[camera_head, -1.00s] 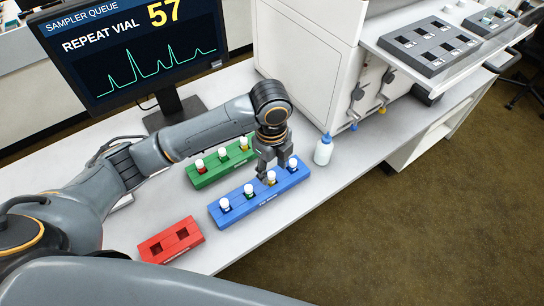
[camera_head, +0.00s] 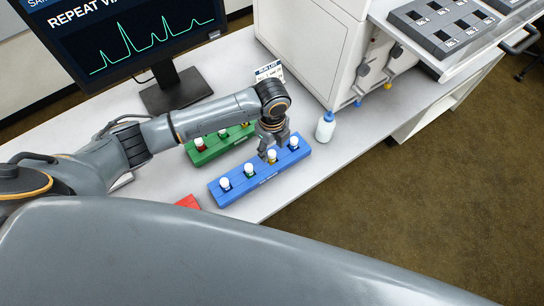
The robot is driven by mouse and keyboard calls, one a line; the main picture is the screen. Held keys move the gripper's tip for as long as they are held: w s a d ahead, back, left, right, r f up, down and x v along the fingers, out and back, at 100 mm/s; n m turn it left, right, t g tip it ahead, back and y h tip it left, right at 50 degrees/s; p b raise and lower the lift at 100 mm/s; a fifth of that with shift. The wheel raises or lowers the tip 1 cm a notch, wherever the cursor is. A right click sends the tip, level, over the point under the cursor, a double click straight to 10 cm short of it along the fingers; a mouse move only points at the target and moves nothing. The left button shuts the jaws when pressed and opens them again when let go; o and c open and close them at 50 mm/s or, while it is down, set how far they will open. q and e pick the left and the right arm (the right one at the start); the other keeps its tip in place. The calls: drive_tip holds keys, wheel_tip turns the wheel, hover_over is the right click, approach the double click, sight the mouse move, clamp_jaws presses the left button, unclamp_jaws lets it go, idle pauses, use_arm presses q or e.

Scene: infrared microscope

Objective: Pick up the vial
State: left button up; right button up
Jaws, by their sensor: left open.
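A blue rack (camera_head: 232,196) on the white bench holds several vials with white caps in a row. One is the yellow-banded vial (camera_head: 271,156), third from the left. Others are the leftmost vial (camera_head: 224,184), the second vial (camera_head: 249,171) and the rightmost vial (camera_head: 294,143). My left gripper (camera_head: 270,151) is open and points down close above the yellow-banded vial. Its fingers partly overlap the cap in this view, and I cannot tell if they touch it. My right gripper is not in view.
A green rack (camera_head: 207,155) with capped vials stands behind, partly hidden by my left arm. A red rack (camera_head: 188,202) is mostly hidden. A white bottle with blue cap (camera_head: 325,129) stands right of the blue rack. Monitor (camera_head: 130,40) and instrument (camera_head: 310,45) stand behind.

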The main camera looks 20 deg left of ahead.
sight(272, 152)
use_arm(q)
drive_tip(key=shift+a+f, duration=0.1)
drive_tip(key=shift+f, duration=1.75)
clamp_jaws()
drive_tip(key=shift+r, duration=0.2)
